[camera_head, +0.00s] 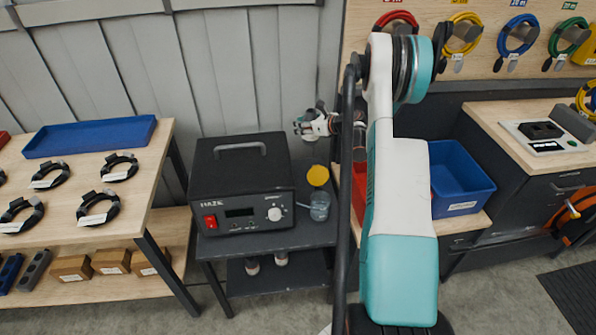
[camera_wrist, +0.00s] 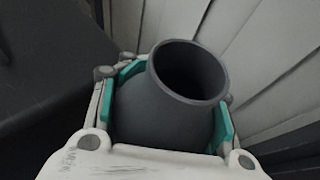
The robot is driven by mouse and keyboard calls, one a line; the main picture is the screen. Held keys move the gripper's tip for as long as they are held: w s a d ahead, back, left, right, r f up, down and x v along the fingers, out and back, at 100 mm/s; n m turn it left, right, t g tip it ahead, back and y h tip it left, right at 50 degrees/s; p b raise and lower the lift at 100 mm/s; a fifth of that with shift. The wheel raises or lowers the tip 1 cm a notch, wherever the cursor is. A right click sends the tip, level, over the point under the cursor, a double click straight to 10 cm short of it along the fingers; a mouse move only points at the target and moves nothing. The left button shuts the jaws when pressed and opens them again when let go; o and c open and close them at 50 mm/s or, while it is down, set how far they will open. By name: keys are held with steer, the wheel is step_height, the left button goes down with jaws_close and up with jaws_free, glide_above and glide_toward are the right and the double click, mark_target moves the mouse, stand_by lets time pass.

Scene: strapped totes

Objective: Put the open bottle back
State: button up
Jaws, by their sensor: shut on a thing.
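My gripper (camera_wrist: 172,105) is shut on a dark grey bottle (camera_wrist: 160,110), with a teal pad against each side of it. The bottle's round mouth is open, with no cap on it, and its inside is dark. In the head view my gripper (camera_head: 312,123) is small, above the back right of the black cart, near the grey wall. The bottle cannot be made out clearly there. Two small bottles with dark lower parts (camera_head: 252,267) stand on the cart's lower shelf, partly hidden under its top.
A black HAZE machine (camera_head: 241,185) fills most of the black cart top (camera_head: 270,241). A clear jar (camera_head: 320,207) and a yellow disc (camera_head: 318,175) are right of it. My arm covers part of the bench with a blue bin (camera_head: 462,185). A cable table (camera_head: 140,190) stands left.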

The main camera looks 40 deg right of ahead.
steer(key=shift+w+d+f+b, duration=0.1)
steer(key=shift+f+b, duration=1.05)
steer(key=shift+f, duration=2.25)
steer(key=shift+w+d+f+b, duration=0.1)
steer(key=shift+f+b, duration=1.05)
steer(key=shift+f, duration=2.2)
steer(key=shift+w+d+f+b, duration=0.1)
steer(key=shift+f+b, duration=1.05)
steer(key=shift+f, duration=2.25)
steer(key=shift+r, duration=0.1)
steer(key=o, duration=1.5)
steer(key=shift+o, duration=0.2)
steer(key=shift+s, duration=0.15)
steer(key=p+v, duration=0.3)
steer(key=v, duration=0.8)
steer(key=shift+s+r+p, duration=0.2)
steer(key=shift+s+p, duration=0.15)
